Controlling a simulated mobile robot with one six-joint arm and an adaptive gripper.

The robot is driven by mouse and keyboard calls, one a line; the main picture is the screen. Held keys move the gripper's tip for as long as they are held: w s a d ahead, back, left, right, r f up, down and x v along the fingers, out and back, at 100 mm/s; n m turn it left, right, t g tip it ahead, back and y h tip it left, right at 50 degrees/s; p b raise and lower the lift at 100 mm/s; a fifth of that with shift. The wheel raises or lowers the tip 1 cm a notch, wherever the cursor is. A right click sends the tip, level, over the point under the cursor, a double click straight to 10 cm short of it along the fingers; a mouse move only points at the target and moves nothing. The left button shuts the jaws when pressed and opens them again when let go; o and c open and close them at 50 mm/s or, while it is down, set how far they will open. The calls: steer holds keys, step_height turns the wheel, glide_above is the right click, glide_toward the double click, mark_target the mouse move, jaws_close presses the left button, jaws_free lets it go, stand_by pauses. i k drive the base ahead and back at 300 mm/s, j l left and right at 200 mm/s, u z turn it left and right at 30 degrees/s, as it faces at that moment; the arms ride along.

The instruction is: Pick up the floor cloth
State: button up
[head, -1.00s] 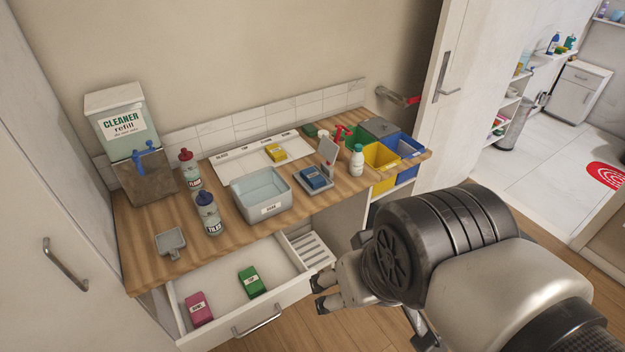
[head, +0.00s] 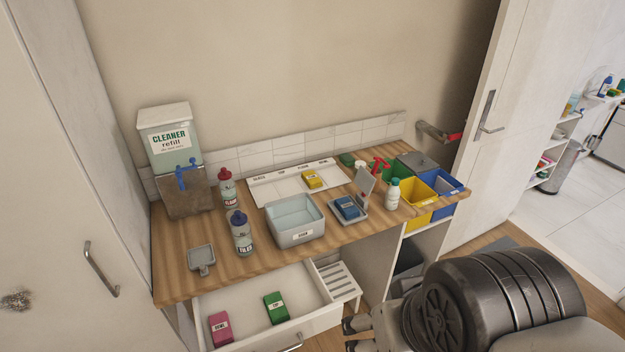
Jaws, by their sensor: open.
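Several folded, labelled cloths are in the head view; their labels are too small for me to tell which is the floor cloth. A pink cloth (head: 221,328) and a green cloth (head: 275,307) lie apart in the open drawer (head: 325,318). A yellow cloth (head: 312,180) lies on the white labelled board (head: 275,190) at the back of the counter. A blue cloth (head: 347,207) lies in a small grey tray with a raised lid. My gripper (head: 352,334) is open and empty, low at the bottom edge, right of the drawer. My arm partly hides it.
The wooden counter (head: 178,255) holds a grey basin (head: 295,234), two bottles (head: 241,236), a small scoop (head: 201,258), a white bottle (head: 392,194) and coloured bins (head: 421,197). A cleaner dispenser (head: 168,145) stands at the left. A slatted shelf (head: 343,284) is beside the drawer.

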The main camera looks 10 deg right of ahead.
mark_target(311, 178)
steer(key=i+l+u, duration=0.1)
steer(key=u, duration=0.3)
steer(key=i+l+u, duration=0.1)
steer(key=l+u, duration=0.3)
steer(key=i+l, duration=0.15)
steer(key=l, duration=0.2)
steer(key=i+l+u, duration=0.15)
steer(key=l, duration=0.2)
steer(key=i+l, duration=0.15)
steer(key=l, duration=0.2)
steer(key=i+l+u, duration=0.15)
steer(key=l, duration=0.2)
steer(key=i+l, duration=0.1)
steer(key=l, duration=0.3)
steer(key=i+l+u, duration=0.1)
steer(key=l, duration=0.25)
steer(key=i+l+u, duration=0.1)
steer(key=l, duration=0.3)
steer(key=i, duration=0.2)
